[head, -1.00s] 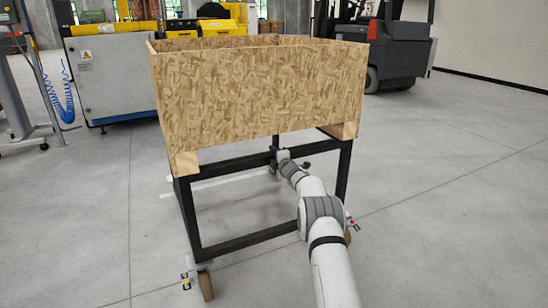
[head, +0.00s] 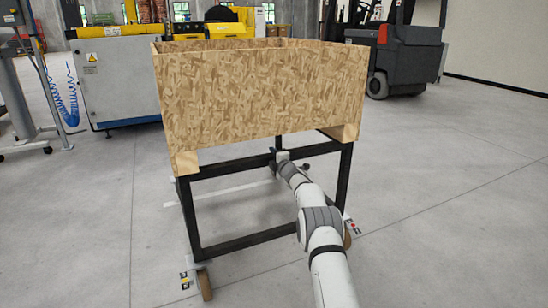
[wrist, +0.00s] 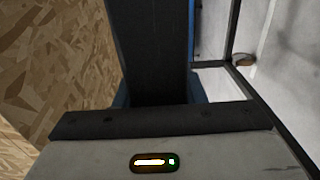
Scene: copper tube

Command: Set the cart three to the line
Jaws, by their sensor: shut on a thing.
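The cart is an open chipboard box (head: 262,95) on a black metal frame (head: 245,242) with casters, and it stands upright in front of me. A white line (head: 228,189) on the floor shows through the frame, under and beyond it. My gripper (head: 283,158) reaches in under the box and is shut on a black bar of the cart frame. In the wrist view the dark bar (wrist: 150,45) runs up from my gripper (wrist: 155,115), with the chipboard wall at left. The fingertips are largely hidden.
A white and yellow machine (head: 120,80) stands behind the cart at left, with a grey stand (head: 28,90) beside it. A dark forklift (head: 405,55) is at the back right. The grey floor is clear to the right and in front.

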